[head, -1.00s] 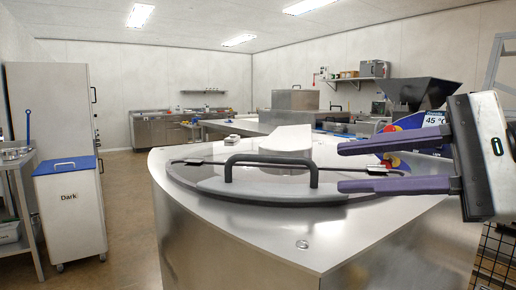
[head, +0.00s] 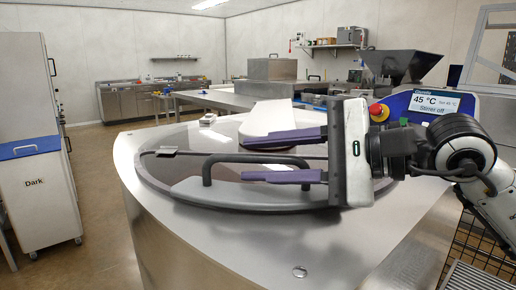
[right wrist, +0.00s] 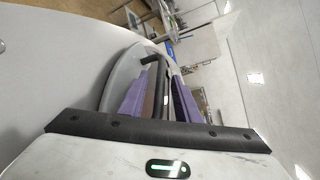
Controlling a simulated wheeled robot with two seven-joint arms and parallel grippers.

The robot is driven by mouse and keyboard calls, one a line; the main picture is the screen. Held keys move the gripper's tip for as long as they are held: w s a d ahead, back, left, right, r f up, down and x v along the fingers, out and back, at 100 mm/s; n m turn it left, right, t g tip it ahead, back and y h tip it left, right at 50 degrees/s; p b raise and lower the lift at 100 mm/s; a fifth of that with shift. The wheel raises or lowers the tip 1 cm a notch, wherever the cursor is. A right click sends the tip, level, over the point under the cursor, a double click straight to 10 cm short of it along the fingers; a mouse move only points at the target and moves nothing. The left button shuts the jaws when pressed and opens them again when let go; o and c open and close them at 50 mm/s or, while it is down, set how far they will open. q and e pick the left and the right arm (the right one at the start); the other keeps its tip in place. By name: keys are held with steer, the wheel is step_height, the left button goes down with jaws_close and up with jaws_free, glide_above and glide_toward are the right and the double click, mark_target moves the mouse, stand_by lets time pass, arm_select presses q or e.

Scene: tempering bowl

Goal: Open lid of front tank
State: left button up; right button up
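The front tank (head: 155,225) is a large rounded steel body with a flat top. Its lid (head: 225,195) lies flat and shut, with a grey front strip and a raised black bar handle (head: 207,172). My right gripper (head: 241,160) reaches in from the right, its two purple fingers spread and level, one on the far side and one on the near side of the handle. In the right wrist view the dark handle (right wrist: 162,88) runs between the fingers, which stand apart from each other. The near finger hides part of the bar in the head view. My left gripper is out of view.
A blue control panel (head: 432,103) reading 45 °C, with a red knob (head: 378,112), stands behind my right arm. A dark hopper (head: 395,67) is behind it. A white bin marked Dark (head: 35,200) stands at the left. The space above the lid's left part is clear.

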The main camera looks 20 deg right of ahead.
steer(key=shift+w+a+f, duration=0.15)
steer(key=shift+w+a, duration=0.15)
steer(key=shift+w, duration=0.05)
jaws_close()
